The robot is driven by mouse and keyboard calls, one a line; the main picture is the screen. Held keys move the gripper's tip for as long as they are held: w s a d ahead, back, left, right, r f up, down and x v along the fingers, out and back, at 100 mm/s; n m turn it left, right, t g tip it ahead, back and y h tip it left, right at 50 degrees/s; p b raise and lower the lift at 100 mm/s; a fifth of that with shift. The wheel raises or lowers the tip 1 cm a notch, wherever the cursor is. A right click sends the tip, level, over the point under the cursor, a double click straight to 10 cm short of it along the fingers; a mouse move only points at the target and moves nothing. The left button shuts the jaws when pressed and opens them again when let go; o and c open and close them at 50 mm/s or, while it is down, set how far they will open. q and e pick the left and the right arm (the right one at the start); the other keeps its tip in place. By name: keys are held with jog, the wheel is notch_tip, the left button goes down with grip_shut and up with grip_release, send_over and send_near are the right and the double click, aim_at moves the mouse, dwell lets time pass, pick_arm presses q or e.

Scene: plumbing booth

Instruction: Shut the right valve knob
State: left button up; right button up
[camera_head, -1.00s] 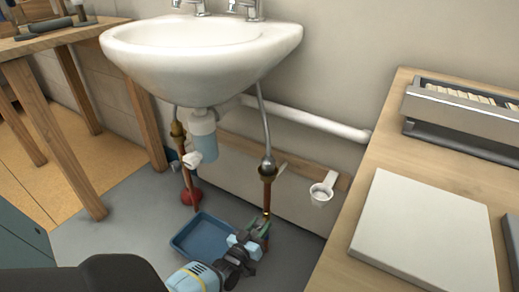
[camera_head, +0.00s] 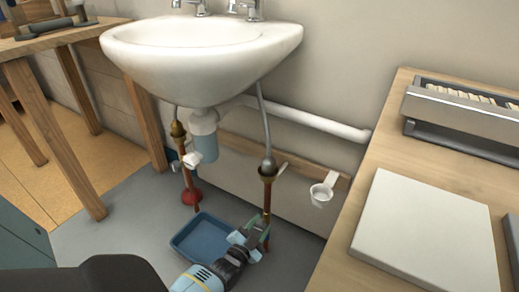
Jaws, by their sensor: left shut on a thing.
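The right valve knob (camera_head: 264,231) is a small green piece low on the copper pipe (camera_head: 267,200) under the right side of the sink. My left gripper (camera_head: 250,238) reaches it from the lower left and is shut on it, hiding part of it. A red round piece (camera_head: 191,198) sits low on the left pipe. My right gripper is out of view.
A white sink (camera_head: 200,55) hangs above the pipes. A blue tray (camera_head: 195,238) lies on the floor left of my gripper. A white cup-like holder (camera_head: 321,194) is on the wall board. A wooden worktop (camera_head: 349,215) is at right, a wooden table (camera_head: 60,150) at left.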

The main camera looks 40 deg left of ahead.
pick_arm(q)
jog(key=shift+m, duration=0.8)
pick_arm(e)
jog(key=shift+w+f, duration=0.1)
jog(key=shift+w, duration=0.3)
pick_arm(q)
jog(key=o, duration=1)
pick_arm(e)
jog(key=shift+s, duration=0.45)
pick_arm(q)
jog(key=p+v, duration=0.3)
jog(key=v, duration=0.4)
jog(key=shift+s+p, duration=0.3)
jog(key=shift+s, duration=0.1)
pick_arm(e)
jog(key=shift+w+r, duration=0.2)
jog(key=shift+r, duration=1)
pick_arm(q)
jog(key=shift+r, duration=0.1)
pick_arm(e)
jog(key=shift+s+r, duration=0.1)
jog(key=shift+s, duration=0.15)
